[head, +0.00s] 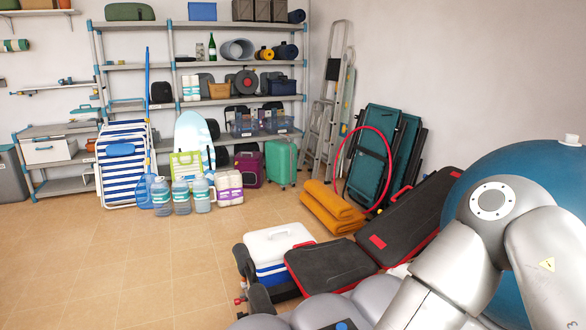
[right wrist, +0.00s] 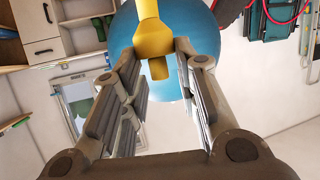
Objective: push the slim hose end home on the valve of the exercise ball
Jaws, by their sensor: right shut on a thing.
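The blue exercise ball (head: 533,166) is at the far right in the head view, partly hidden by my right arm. A small white valve-like piece (head: 572,141) stands up on its top. In the right wrist view the ball (right wrist: 193,22) is behind the fingertips. My right gripper (right wrist: 156,60) is shut on a yellow piece (right wrist: 158,45), which looks like the hose end. The piece appears in front of the ball; I cannot tell whether it touches a valve. My right gripper is hidden in the head view. My left gripper is not in view.
A black and red bench (head: 330,262), a white and blue cooler (head: 278,245) and orange rolled mats (head: 333,207) lie left of the ball. A loaded shelf rack (head: 225,69) stands at the back wall. The tiled floor (head: 130,265) at left is clear.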

